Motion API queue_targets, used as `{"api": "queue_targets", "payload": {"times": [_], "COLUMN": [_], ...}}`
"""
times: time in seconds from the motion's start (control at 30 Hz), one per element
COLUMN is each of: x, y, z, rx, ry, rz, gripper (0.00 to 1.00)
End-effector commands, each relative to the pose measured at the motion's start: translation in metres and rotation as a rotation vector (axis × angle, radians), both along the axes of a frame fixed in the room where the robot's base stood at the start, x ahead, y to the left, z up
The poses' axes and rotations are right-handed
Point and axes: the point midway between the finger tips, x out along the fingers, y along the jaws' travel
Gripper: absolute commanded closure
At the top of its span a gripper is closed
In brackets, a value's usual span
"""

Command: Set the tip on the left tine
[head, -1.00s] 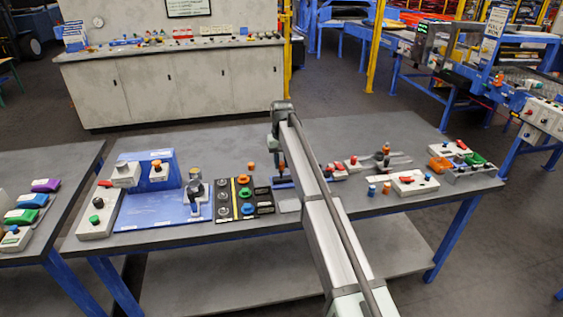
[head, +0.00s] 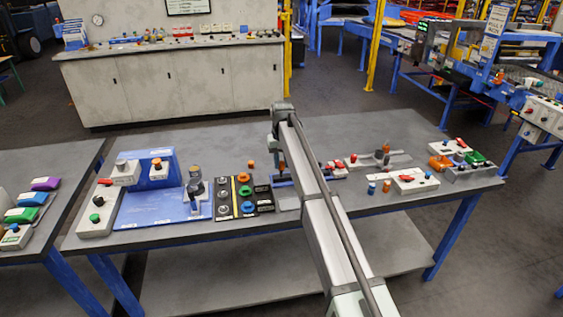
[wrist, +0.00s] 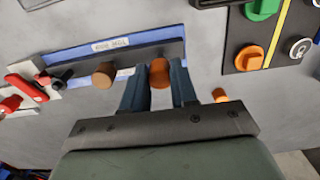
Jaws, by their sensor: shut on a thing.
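In the wrist view my gripper (wrist: 159,86) is shut on an orange round tip (wrist: 159,70), with one dark finger on each side. The tip shows over the dark bar of a long blue-edged stand (wrist: 72,60) with a white label; I cannot tell whether it touches a tine. A second, browner round tip (wrist: 104,75) is beside it, outside the fingers. In the head view my gripper (head: 277,163) is over the table's middle, largely hidden by my arm. The blue stand (head: 284,184) shows partly below it.
A black panel (wrist: 232,78) with orange and green knobs lies close by. A loose orange piece (wrist: 220,95) is beside a finger. Red-handled parts (wrist: 22,88) stand on the other side. In the head view a blue fixture (head: 140,208) is on the left of the grey table (head: 235,155).

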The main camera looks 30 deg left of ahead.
Motion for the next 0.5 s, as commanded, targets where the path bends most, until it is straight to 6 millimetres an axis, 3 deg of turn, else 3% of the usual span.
{"api": "queue_targets", "payload": {"times": [0.37, 0.4, 0.5], "x": [0.0001, 0.0001, 0.0001], "y": [0.0001, 0.0001, 0.0001], "z": [-0.0023, -0.0023, -0.0023], "rx": [0.000, 0.000, 0.000], "ry": [0.000, 0.000, 0.000], "rz": [0.000, 0.000, 0.000], "gripper": [1.00, 0.69, 0.60]}}
